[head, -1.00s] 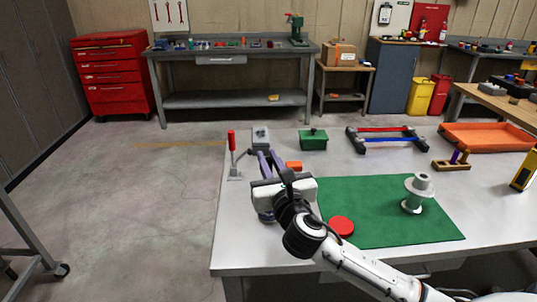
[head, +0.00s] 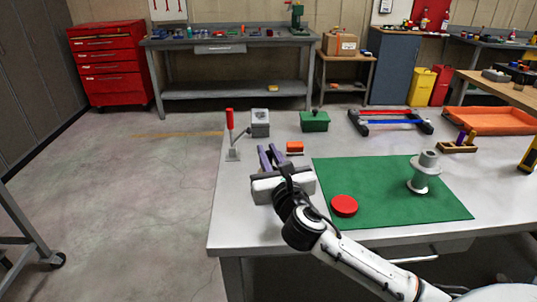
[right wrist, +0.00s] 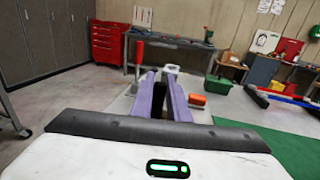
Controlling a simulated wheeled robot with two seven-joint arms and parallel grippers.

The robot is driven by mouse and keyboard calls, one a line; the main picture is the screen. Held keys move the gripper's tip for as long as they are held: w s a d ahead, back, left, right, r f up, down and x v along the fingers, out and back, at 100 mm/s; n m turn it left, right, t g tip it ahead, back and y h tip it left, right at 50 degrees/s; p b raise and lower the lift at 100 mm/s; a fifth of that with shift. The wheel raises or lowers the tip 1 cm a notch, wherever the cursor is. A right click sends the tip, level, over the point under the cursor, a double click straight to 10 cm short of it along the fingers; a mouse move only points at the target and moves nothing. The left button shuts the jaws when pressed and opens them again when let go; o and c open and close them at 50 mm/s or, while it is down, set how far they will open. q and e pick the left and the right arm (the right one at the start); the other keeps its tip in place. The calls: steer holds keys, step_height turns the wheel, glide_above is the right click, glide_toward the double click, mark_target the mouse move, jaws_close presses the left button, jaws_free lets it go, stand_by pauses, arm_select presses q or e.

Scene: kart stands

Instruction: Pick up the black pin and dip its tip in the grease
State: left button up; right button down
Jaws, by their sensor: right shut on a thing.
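My right gripper (head: 271,157) is at the left part of the table, its two purple fingers pointing toward the back. In the right wrist view its fingers (right wrist: 160,82) are close together, with a dark shape (right wrist: 157,108) between them. This fits the black pin, but most of it is hidden, and its tip cannot be made out. A grey block (head: 260,122) stands beyond the fingertips. A red round disc (head: 345,205) lies on the green mat. I cannot tell which thing holds the grease. My left gripper is not in view.
A red-handled lever clamp (head: 231,135) stands left of the fingers, and a small orange block (head: 295,147) just right. A green box (head: 314,121) is behind. A grey spool (head: 424,172) stands on the green mat (head: 385,225). The table's left front is clear.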

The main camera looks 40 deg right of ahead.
mark_target(268, 152)
steer(key=shift+f, duration=0.5)
stand_by(1.5)
step_height(268, 152, up, 5)
steer(key=p, duration=0.5)
steer(key=shift+r, duration=0.15)
steer(key=shift+r+p, duration=0.45)
steer(key=shift+r, duration=0.5)
